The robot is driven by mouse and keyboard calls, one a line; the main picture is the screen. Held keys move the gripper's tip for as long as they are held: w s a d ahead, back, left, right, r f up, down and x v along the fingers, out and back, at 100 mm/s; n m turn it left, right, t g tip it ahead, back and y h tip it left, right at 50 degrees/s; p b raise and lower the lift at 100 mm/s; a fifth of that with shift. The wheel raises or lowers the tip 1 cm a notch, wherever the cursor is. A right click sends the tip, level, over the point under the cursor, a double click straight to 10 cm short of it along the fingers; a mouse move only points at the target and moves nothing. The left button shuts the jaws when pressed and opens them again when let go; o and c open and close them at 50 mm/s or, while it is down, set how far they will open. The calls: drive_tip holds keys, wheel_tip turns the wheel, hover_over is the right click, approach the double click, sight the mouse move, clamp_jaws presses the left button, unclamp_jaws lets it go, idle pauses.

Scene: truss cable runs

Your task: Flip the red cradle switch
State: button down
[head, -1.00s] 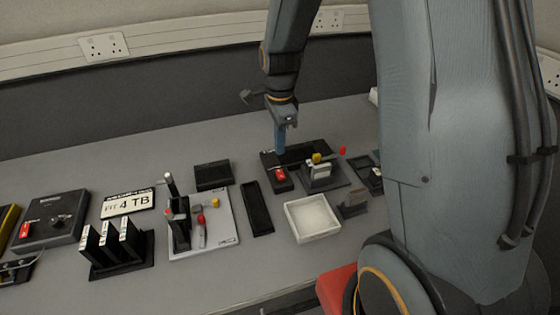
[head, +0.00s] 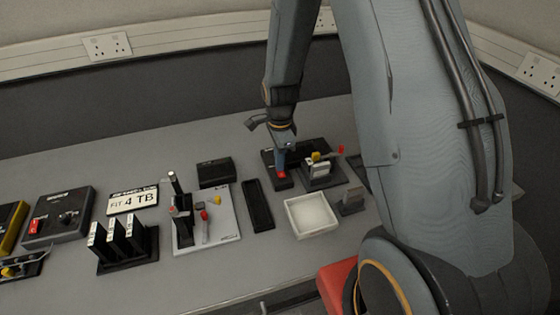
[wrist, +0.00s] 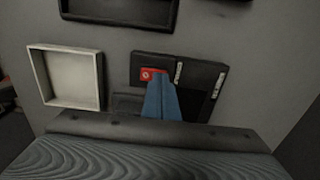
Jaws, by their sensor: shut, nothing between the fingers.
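The red switch (head: 282,176) sits on the front of a black cradle (head: 318,146) at the back right of the bench. It also shows in the wrist view (wrist: 148,74), with a small white mark on its face. My gripper (head: 281,163) points down with its blue fingers shut and empty, its tips right at the switch. In the wrist view, the fingertips (wrist: 159,80) overlap the right part of the red face. I cannot tell whether they touch it or which way the switch is tipped.
A grey block with a yellow knob (head: 316,157) stands close right of the switch. A white tray (head: 312,229) and a narrow black tray (head: 257,206) lie in front. Another red switch (head: 37,226) is on a dark box at far left. Bare bench lies behind.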

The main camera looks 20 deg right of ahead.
sight(281, 173)
drive_tip(key=shift+f, duration=0.25)
drive_tip(key=shift+s, duration=0.1)
drive_tip(key=shift+s+r+p, duration=0.25)
drive_tip(key=shift+s+p, duration=0.1)
drive_tip(key=shift+s, duration=0.35)
drive_tip(key=shift+r, duration=0.1)
drive_tip(key=shift+r, duration=0.25)
wheel_tip(281, 173, up, 13)
drive_tip(key=shift+r, duration=0.15)
idle(0.5)
drive_tip(key=shift+b, duration=0.45)
